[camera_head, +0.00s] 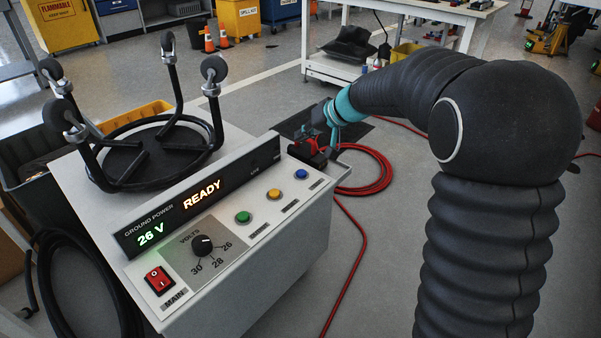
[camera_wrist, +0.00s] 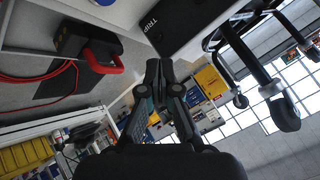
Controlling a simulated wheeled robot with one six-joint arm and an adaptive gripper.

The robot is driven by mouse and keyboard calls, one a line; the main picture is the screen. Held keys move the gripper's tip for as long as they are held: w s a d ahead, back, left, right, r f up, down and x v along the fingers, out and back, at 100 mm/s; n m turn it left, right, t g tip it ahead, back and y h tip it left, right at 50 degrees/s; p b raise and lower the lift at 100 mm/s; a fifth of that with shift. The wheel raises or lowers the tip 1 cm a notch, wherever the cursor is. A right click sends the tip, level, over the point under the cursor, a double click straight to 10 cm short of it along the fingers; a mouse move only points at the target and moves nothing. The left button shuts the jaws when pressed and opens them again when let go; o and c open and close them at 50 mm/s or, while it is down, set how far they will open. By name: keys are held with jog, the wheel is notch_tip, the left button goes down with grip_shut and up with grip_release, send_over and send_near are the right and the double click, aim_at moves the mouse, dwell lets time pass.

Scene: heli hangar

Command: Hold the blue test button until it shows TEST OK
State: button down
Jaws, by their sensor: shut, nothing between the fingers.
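The blue test button (camera_head: 301,174) sits at the right end of a row on the sloped panel of the grey ground power cart (camera_head: 260,232). It is uncovered in the head view. The display (camera_head: 201,194) reads READY in orange and 26 V in green. My gripper (camera_head: 308,131) is just beyond the panel's far right corner, behind the blue button and apart from it. In the wrist view my gripper (camera_wrist: 163,68) shows its fingers together with nothing between them. I cannot clearly make out the blue button in that view.
Yellow (camera_head: 274,194) and green (camera_head: 243,217) buttons, a volts knob (camera_head: 202,245) and a red main switch (camera_head: 159,281) share the panel. A red cable (camera_head: 372,174) lies on the floor at right.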

aim_at(304, 172)
notch_tip(304, 172, down, 8)
jog(key=b, duration=0.3)
jog(key=shift+r, duration=0.15)
jog(key=shift+f, duration=0.45)
jog(key=shift+f, duration=0.15)
dwell(1.0)
jog(key=shift+d+f, duration=0.1)
jog(key=shift+f, duration=0.2)
jog(key=shift+f, duration=0.45)
dwell(1.5)
jog(key=shift+r, duration=0.1)
dwell(1.1)
jog(key=shift+r, duration=0.8)
jog(key=shift+r, duration=0.1)
